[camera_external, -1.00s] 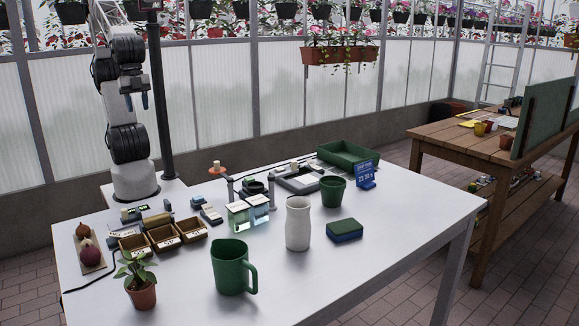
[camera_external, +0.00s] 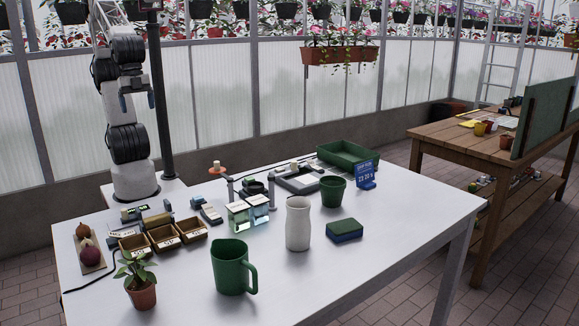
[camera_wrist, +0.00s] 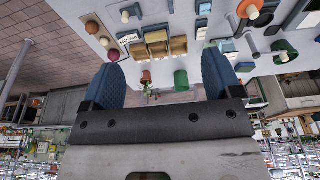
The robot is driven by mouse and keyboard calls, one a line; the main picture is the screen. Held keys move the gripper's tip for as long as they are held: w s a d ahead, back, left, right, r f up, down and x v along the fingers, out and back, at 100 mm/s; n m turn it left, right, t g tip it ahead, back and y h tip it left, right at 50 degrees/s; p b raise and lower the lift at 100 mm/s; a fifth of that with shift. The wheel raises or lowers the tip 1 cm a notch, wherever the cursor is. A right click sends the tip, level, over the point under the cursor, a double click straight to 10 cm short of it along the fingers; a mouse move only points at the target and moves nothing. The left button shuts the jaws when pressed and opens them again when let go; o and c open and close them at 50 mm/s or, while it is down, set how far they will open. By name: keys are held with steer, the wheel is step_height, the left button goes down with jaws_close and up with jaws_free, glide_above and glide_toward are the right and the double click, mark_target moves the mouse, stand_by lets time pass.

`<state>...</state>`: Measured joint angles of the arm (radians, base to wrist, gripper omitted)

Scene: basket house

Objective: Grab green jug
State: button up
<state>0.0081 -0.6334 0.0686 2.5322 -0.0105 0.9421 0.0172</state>
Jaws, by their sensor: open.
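The green jug (camera_external: 231,268) stands upright on the white table at the front, its handle pointing right. It also shows in the wrist view (camera_wrist: 181,79), small and far off, between the two blue fingers and nearer the right one. My gripper (camera_external: 137,101) is raised high above the back left of the table, far from the jug. In the wrist view its fingers (camera_wrist: 162,84) are wide apart with nothing held.
A potted plant (camera_external: 141,291) stands left of the jug and a white vase (camera_external: 298,223) to its right. Behind are wooden bins (camera_external: 164,238), a green pot (camera_external: 333,191), a sponge (camera_external: 345,230) and a green tray (camera_external: 348,154). The table's right front is clear.

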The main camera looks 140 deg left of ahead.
steer(key=shift+w+r, duration=0.1)
steer(key=w+r+m, duration=0.2)
steer(key=w, duration=0.7)
steer(key=w+r+m, duration=0.2)
steer(key=w, duration=0.7)
steer(key=m+g, duration=0.3)
steer(key=m, duration=0.8)
glide_above(248, 265)
steer(key=f, duration=2.2)
steer(key=shift+s, duration=0.2)
steer(key=shift+w+f, duration=0.15)
steer(key=shift+w, duration=0.1)
steer(key=shift+f, duration=0.1)
steer(key=shift+f, duration=1.2)
